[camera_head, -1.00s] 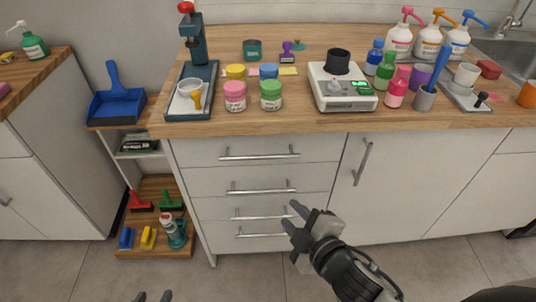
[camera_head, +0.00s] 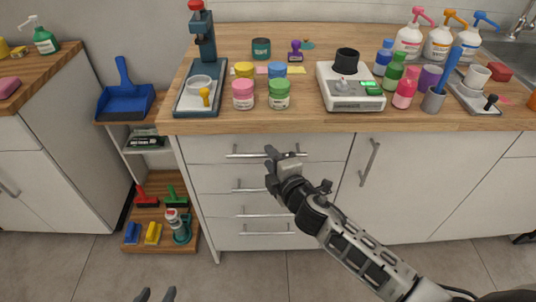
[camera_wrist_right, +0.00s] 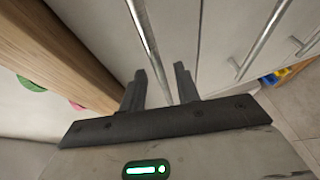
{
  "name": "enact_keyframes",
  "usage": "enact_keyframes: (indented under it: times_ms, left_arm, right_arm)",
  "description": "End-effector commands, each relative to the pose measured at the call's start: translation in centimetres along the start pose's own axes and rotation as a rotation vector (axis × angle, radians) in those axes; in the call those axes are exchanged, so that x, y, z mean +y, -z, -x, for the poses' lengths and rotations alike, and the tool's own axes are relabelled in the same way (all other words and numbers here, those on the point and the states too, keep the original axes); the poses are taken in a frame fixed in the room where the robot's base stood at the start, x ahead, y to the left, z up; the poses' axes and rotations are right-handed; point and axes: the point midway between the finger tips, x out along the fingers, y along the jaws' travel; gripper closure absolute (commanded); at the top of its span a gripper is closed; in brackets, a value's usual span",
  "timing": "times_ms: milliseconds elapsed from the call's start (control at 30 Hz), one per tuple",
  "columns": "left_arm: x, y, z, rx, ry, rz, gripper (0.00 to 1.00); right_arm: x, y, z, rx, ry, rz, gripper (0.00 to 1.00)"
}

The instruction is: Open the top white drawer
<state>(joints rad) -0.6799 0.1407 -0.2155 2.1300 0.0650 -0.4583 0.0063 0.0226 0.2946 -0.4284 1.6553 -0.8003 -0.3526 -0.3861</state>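The top white drawer (camera_head: 212,146) is closed, flush with the cabinet front under the wooden counter. Its horizontal silver handle (camera_head: 245,156) is partly hidden by my right gripper (camera_head: 270,159). In the right wrist view the handle bar (camera_wrist_right: 150,45) runs between the two spread fingers of this gripper (camera_wrist_right: 161,80). The fingers are open, one on each side of the bar; I cannot tell if they touch it. Only the fingertips of my left gripper (camera_head: 156,295) show, at the bottom edge, spread apart and empty, far from the drawer.
More drawers with silver handles (camera_head: 262,213) lie below, and a cabinet door with a handle (camera_head: 369,162) is to the right. The counter edge (camera_head: 300,124) overhangs just above. Jars, a scale (camera_head: 350,103) and bottles stand on top.

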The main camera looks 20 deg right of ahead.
Motion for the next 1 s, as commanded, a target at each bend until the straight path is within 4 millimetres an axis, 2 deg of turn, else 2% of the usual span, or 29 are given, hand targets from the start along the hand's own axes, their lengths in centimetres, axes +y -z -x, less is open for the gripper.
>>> enact_keyframes:
  times_ms: [33,200,533,633,667,867,1000]
  left_arm:
    - [0.0,-0.1,-0.1,0.000,0.000,0.001,0.61]
    - [0.0,-0.1,-0.1,0.001,-0.001,0.003,0.61]
    - [0.0,0.0,-0.1,0.002,-0.002,0.004,0.61]
    - [0.0,0.0,-0.1,0.002,-0.002,0.004,0.61]
    - [0.0,0.0,-0.1,0.002,-0.002,0.004,0.61]
    - [0.0,0.0,-0.1,0.002,-0.002,0.004,0.61]
    - [0.0,0.0,0.0,0.002,-0.002,0.003,0.61]
  right_arm:
    - [0.0,0.0,-0.8,0.000,-0.001,0.000,0.68]
    - [-0.1,0.0,-2.1,0.001,0.000,-0.001,0.68]
    - [0.0,0.0,-2.4,0.001,0.000,-0.002,0.68]
    - [0.0,0.0,-2.4,0.000,0.000,-0.001,0.96]
    - [0.0,0.0,-2.4,0.000,0.000,-0.001,1.00]
    - [0.0,0.1,-2.3,0.001,0.000,-0.001,1.00]
    - [-0.1,0.9,-2.3,0.013,0.001,0.001,1.00]
